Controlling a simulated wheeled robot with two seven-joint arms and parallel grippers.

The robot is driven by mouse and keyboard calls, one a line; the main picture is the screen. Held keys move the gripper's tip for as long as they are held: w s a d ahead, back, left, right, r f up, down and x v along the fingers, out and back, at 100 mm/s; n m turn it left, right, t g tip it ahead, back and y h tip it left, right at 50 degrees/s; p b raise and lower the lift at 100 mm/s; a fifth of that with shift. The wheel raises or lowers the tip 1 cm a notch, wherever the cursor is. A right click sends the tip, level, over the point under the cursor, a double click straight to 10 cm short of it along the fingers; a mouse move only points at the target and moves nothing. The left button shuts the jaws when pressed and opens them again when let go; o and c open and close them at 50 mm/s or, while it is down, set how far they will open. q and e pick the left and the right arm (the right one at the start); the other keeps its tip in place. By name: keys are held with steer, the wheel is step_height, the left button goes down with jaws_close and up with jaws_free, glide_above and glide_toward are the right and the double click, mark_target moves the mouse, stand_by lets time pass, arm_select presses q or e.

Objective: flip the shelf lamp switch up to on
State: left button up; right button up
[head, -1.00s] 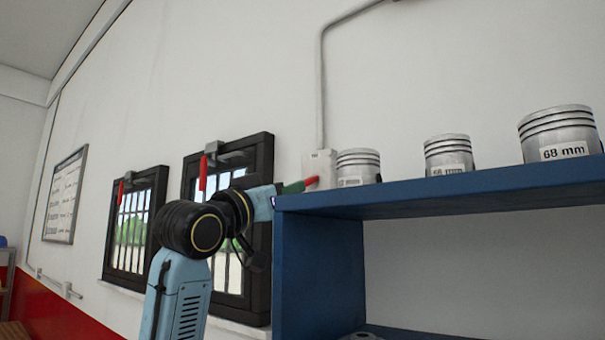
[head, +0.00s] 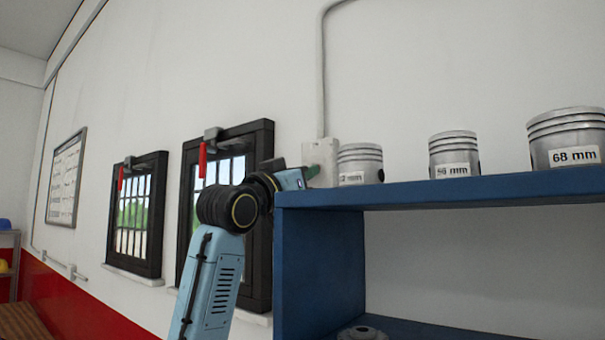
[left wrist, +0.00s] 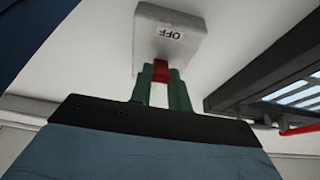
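The switch box (head: 323,158) is a pale box on the wall at the left end of the blue shelf, under a conduit. In the left wrist view the switch box (left wrist: 172,42) carries an upside-down OFF label. The switch's red lever (left wrist: 161,71) stands clear of that label, between the green fingertips. My left gripper (left wrist: 161,80) is shut on the lever, with a finger against each side. In the head view my left gripper (head: 312,173) reaches the box, and the red lever is hidden there. My right gripper is not in view.
The blue shelf (head: 440,195) bears several pistons; the nearest piston (head: 360,166) stands close beside the switch box. Left of the arm are two dark-framed windows with red handles, including this handle (head: 203,160). The wall above the box is clear except for the conduit (head: 321,80).

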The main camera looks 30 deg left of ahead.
arm_select(q)
jaws_close()
steer(key=shift+s+r+g, duration=0.1)
steer(key=shift+r+g, duration=0.1)
steer(key=shift+g, duration=0.1)
steer(key=shift+r+g+y, duration=0.15)
steer(key=shift+r+g, duration=0.5)
steer(key=shift+g, duration=0.9)
steer(key=shift+r+g+y, duration=0.1)
steer(key=shift+r+g, duration=0.6)
steer(key=shift+g, duration=0.8)
steer(key=shift+r+g+y, duration=0.15)
steer(key=shift+r+g, duration=0.5)
steer(key=shift+g, duration=0.9)
steer(key=shift+w, duration=0.25)
steer(key=o, duration=0.7)
jaws_free()
steer(key=shift+o, duration=0.2)
